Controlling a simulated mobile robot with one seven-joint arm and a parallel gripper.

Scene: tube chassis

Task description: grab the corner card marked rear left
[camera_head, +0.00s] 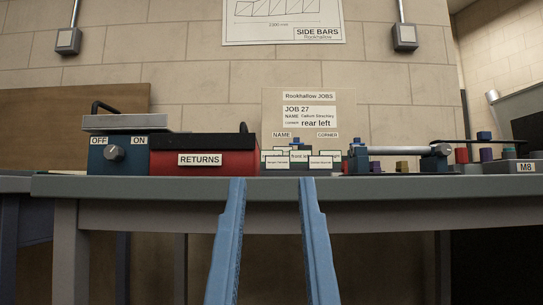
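Several small white cards with green edges stand in a cluster on the workbench (400,188), below the labels NAME (282,135) and CORNER (327,135). One card (276,161) is at the left, one (299,156) in the middle and one (325,161) at the right. Their print is too small to read, so I cannot tell which is marked rear left. A job sheet (310,110) behind them reads JOB 27, corner rear left. My gripper (270,183) shows as two blue fingers, open and empty, in front of the bench edge below the cards.
A red RETURNS box (200,160) and a blue OFF/ON unit (117,156) with a knob stand left of the cards. A metal bar in blue holders (400,151) lies to the right, with small coloured blocks (402,167) and an M8 bin (526,168).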

